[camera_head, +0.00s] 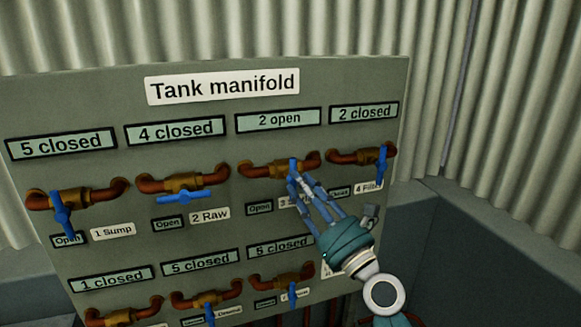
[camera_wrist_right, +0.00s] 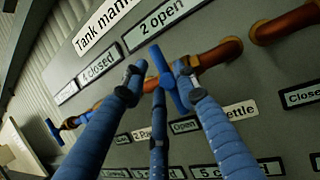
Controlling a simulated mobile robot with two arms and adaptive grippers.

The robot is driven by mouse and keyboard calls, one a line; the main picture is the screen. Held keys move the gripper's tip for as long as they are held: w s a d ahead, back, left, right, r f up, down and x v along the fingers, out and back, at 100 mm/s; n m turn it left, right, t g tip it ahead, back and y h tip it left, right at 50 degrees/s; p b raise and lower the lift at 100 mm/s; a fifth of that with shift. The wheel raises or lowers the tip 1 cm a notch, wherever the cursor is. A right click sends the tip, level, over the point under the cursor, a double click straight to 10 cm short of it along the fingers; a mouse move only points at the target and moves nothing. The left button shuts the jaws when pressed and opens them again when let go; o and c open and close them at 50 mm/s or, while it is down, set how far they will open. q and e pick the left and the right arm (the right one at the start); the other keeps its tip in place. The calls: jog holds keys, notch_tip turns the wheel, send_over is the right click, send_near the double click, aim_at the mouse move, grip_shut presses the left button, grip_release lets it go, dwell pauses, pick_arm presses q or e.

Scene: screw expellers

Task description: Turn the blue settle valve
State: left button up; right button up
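The blue settle valve handle (camera_head: 292,166) sits on the third copper pipe of the panel's top row. It stands upright across the pipe, below a display reading "2 open" (camera_head: 281,120). In the right wrist view the handle (camera_wrist_right: 163,76) lies among the fingertips of my right gripper (camera_wrist_right: 159,76). One finger is on each side and a third is below. Whether they grip it is not clear. In the head view the right gripper (camera_head: 301,184) reaches up from the lower right and partly covers the "3 Settle" label (camera_head: 286,202). My left gripper is not in view.
The grey "Tank manifold" panel (camera_head: 330,84) carries other blue handles close by: sump (camera_head: 62,214), raw (camera_head: 183,197) and the fourth one (camera_head: 382,165). More valves form a lower row, including one handle (camera_head: 292,292) below the settle valve. Corrugated walls stand behind.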

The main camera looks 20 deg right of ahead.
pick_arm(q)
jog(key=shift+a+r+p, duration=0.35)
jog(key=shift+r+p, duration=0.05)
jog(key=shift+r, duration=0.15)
pick_arm(e)
jog(key=x, duration=0.4)
jog(key=shift+w+a, duration=0.15)
jog(key=shift+w, duration=0.25)
grip_shut()
